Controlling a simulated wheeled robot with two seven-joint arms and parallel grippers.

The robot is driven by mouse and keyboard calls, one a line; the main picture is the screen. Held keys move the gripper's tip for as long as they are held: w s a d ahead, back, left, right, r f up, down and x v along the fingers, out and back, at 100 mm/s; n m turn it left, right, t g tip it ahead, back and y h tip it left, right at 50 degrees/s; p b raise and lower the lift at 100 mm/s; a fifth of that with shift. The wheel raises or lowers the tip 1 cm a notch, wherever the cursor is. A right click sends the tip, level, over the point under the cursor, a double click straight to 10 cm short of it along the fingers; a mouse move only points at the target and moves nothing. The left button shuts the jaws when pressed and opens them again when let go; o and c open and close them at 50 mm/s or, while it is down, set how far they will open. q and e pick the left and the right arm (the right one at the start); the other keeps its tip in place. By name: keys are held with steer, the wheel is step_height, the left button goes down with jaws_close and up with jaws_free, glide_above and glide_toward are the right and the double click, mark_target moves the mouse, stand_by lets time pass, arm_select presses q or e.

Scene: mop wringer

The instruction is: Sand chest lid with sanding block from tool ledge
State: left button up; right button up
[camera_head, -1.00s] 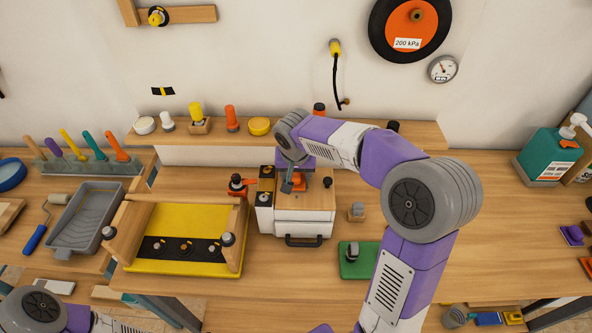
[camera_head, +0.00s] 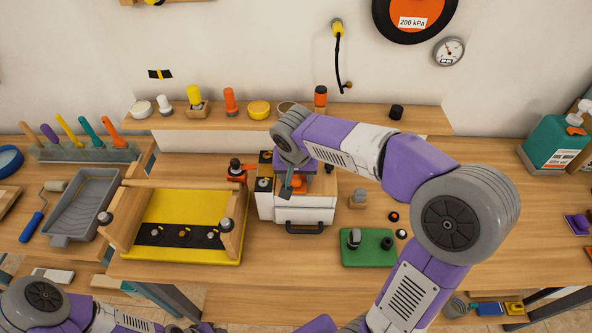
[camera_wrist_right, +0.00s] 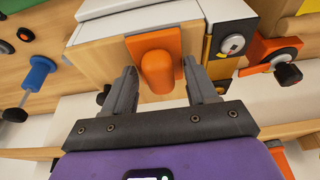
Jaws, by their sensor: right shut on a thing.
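The chest (camera_head: 297,210) is a white box with a black front handle and a wooden lid (camera_wrist_right: 103,52). It stands on the middle of the bench. The orange sanding block (camera_wrist_right: 152,50), with a rounded orange grip, lies on the lid in the right wrist view. My right gripper (camera_wrist_right: 160,82) is shut on this block, with a grey finger on each side of its grip. In the head view my right gripper (camera_head: 287,187) is over the lid and hides most of the block. My left arm shows at the bottom left, but its gripper is out of view.
A raised tool ledge (camera_head: 230,136) with several pots and knobs runs behind the chest. A yellow board (camera_head: 185,215) stands left of the chest.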

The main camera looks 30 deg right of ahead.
step_height(320, 180, up, 7)
steer(key=p, duration=0.5)
stand_by(0.3)
steer(key=o, duration=0.6)
steer(key=shift+c, duration=0.2)
steer(key=c, duration=0.6)
steer(key=shift+o, duration=0.2)
steer(key=shift+f, duration=0.2)
